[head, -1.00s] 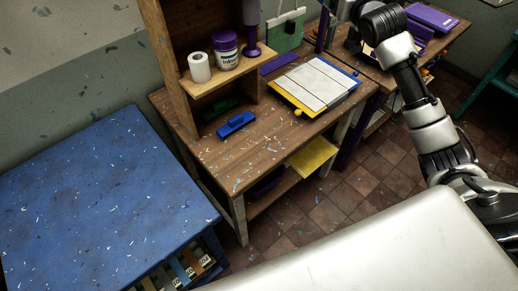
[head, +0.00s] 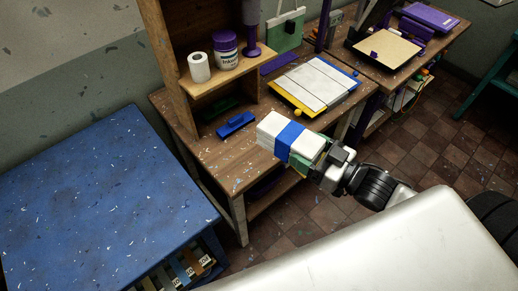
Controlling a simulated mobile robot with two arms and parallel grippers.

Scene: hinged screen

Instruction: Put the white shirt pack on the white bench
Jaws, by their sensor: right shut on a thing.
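The white shirt pack (head: 270,128), a stack of white with a blue band (head: 290,140) around it, is at mid-picture in the head view. My right gripper (head: 324,163) is shut on its right end. The pack hangs in front of the wooden workbench's front edge and covers part of it; I cannot tell its exact height. No bench that is clearly white shows. A blue-topped bench (head: 95,200) with a mostly bare, speckled top stands to the left. My left gripper is not in view.
The wooden workbench (head: 235,165) carries a blue tool (head: 236,124), a screen frame (head: 314,84) with a yellow edge, and a shelf with a white roll (head: 199,67) and an ink jar (head: 225,50). The tiled floor (head: 430,150) at right is open.

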